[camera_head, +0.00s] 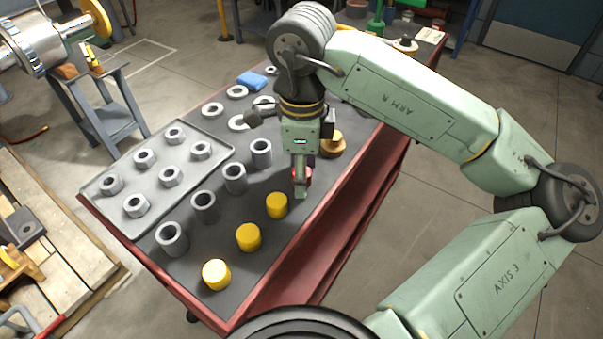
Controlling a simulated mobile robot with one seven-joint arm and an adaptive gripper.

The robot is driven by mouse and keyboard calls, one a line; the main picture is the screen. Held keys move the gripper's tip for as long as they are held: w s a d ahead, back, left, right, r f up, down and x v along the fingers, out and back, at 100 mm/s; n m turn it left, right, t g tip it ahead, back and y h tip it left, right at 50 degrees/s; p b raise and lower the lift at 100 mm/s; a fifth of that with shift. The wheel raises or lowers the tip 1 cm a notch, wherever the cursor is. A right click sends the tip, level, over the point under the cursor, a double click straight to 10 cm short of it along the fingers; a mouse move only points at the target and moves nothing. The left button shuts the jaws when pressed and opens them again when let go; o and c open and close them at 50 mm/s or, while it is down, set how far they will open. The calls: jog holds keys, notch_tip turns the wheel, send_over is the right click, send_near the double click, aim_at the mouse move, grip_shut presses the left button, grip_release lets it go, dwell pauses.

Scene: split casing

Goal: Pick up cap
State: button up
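Three yellow cylindrical caps stand in a slanting row near the right edge of the workbench top: the front cap (216,275), the middle cap (248,238) and the back cap (277,205). My gripper (301,184) points down just behind and to the right of the back cap, apart from it in the picture. A small red object (309,175) shows beside the fingertip, mostly hidden by the finger. I cannot tell whether it is held. The finger opening is not visible from this side.
The red workbench (340,226) has a dark top. A grey tray (101,192) holds several nuts. Several grey sleeves, such as this one (172,239), stand left of the caps. Flat rings and a blue cloth (252,81) lie farther back. A round brown piece (332,146) stands behind my gripper.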

jog(key=c, duration=0.6)
jog(key=shift+c, duration=0.2)
